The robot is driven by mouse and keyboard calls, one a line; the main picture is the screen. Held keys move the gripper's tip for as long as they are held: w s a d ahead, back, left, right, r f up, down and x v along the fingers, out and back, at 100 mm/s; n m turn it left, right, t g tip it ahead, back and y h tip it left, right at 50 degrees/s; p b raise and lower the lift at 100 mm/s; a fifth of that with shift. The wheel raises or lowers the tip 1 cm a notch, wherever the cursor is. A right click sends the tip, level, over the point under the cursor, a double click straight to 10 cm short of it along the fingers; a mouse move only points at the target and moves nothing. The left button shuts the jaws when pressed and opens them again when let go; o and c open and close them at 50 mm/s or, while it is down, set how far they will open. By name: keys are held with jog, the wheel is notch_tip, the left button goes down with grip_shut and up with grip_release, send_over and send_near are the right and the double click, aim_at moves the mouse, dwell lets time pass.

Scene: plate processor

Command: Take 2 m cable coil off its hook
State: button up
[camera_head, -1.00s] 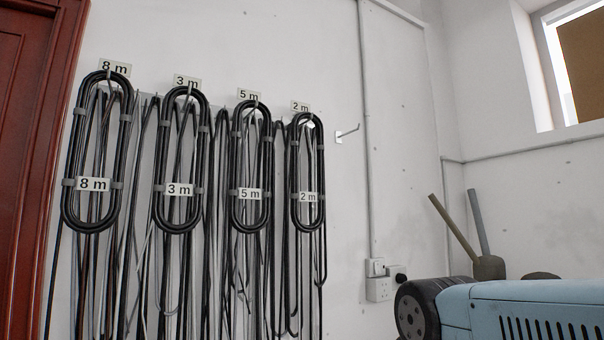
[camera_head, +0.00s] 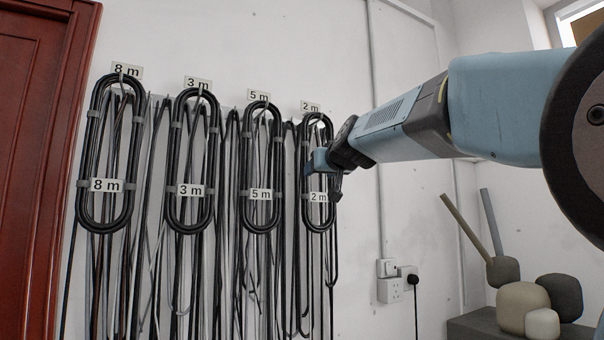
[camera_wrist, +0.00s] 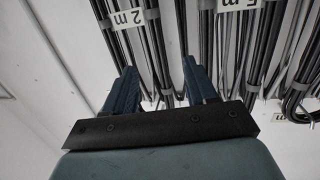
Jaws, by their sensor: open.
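The 2 m cable coil (camera_head: 318,229) is a black oblong loop hanging upright on the wall, with a white "2 m" tag (camera_head: 318,197) across its lower half. A second "2 m" sign (camera_head: 310,107) is above it on the wall. My gripper (camera_head: 317,163) is in front of this coil and covers its right-middle part. In the wrist view its two blue fingers (camera_wrist: 160,68) are apart, with nothing clearly held between them. The tag, upside down, shows beyond the left finger (camera_wrist: 128,18). I cannot tell whether a finger touches the coil.
The 5 m coil (camera_head: 261,226), 3 m coil (camera_head: 190,228) and 8 m coil (camera_head: 105,226) hang to the left. Loose cables hang among them. Sockets (camera_head: 391,290) with a plug are lower right.

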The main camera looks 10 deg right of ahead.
jog(key=w+a+r+t, duration=0.1)
jog(key=w+r, duration=0.2)
jog(key=w, duration=1.2)
jog(key=shift+w+a+r, duration=0.15)
jog(key=shift+w+a, duration=0.05)
jog(key=shift+w, duration=0.1)
grip_shut()
dwell(0.4)
